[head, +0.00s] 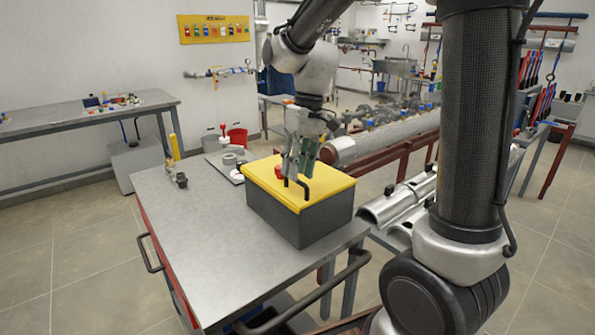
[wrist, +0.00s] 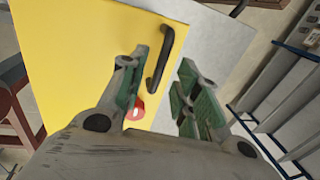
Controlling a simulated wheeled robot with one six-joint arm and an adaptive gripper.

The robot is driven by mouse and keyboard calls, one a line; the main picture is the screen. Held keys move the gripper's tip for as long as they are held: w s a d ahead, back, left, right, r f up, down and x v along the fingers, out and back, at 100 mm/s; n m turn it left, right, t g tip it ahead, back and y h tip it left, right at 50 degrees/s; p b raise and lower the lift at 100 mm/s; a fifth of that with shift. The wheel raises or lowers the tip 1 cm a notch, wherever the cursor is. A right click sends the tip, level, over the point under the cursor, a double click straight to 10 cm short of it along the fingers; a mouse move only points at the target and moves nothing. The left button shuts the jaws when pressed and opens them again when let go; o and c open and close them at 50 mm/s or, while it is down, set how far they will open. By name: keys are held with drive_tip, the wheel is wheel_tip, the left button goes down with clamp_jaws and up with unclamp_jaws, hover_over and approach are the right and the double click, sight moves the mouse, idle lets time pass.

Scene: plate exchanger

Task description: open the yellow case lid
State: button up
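The case (head: 300,225) is a dark grey box standing on the metal table. Its yellow lid (head: 325,187) lies flat and closed on top. A black bar handle (head: 304,186) is fixed on the lid, and a red round part (head: 279,171) sits beside it. My gripper (head: 298,170) is over the lid, pointing down, with its fingers apart. In the wrist view the green-padded fingers (wrist: 164,58) stand either side of the black handle (wrist: 158,68), with the yellow lid (wrist: 75,55) behind. Whether the fingers touch the handle cannot be told.
The metal table (head: 185,245) is clear in front and left of the case. Small fittings (head: 181,180) and a grey plate with round parts (head: 228,162) lie toward its back. Curved metal shells (head: 395,208) and a large pipe (head: 385,140) are right of the case.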

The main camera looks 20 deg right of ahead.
drive_tip(key=shift+a+f, duration=0.1)
drive_tip(key=shift+f, duration=0.5)
drive_tip(key=shift+c, duration=0.5)
clamp_jaws()
